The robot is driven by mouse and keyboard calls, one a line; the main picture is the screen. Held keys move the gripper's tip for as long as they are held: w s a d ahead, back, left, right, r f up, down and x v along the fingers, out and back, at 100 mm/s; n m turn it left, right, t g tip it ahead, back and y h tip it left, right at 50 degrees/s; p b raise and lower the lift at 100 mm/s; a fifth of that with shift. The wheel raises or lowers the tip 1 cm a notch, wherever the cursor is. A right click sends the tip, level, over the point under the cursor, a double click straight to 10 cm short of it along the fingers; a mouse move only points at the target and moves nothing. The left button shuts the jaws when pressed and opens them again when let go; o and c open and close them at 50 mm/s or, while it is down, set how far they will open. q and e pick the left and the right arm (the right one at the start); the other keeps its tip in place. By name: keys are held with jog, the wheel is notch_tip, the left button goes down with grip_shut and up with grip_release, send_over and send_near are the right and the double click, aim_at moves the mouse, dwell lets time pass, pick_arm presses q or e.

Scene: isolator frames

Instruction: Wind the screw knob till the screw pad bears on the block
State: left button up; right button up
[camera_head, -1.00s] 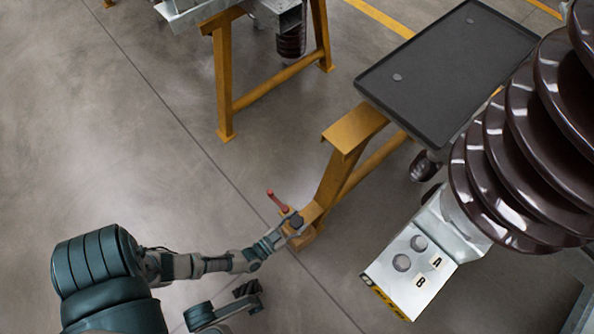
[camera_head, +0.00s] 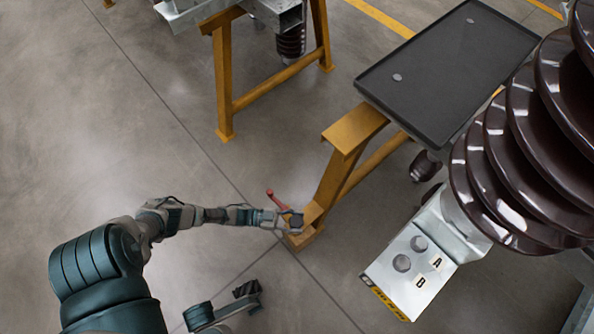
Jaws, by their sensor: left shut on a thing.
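My left gripper (camera_head: 284,220) reaches in from the left and is shut at a small dark knob (camera_head: 297,221), which appears to be the screw knob. It sits at the low end of the yellow trestle's leg (camera_head: 330,183). A red handle-like part (camera_head: 276,200) stands up just left of the knob. The screw pad and the block are too small or hidden to make out.
A dark tray (camera_head: 440,75) with two small discs lies above the yellow trestle. A large brown ribbed insulator (camera_head: 520,150) fills the right, above a metal plate marked A and B (camera_head: 412,268). Another yellow trestle (camera_head: 224,85) stands at the top. The left floor is clear.

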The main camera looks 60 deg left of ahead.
pick_arm(q)
jog(key=shift+m+g+h, duration=0.3)
jog(key=shift+m+h, duration=0.1)
jog(key=o, duration=1.2)
jog(key=shift+c, duration=0.2)
jog(key=v, duration=1.2)
jog(key=shift+a+f, duration=0.1)
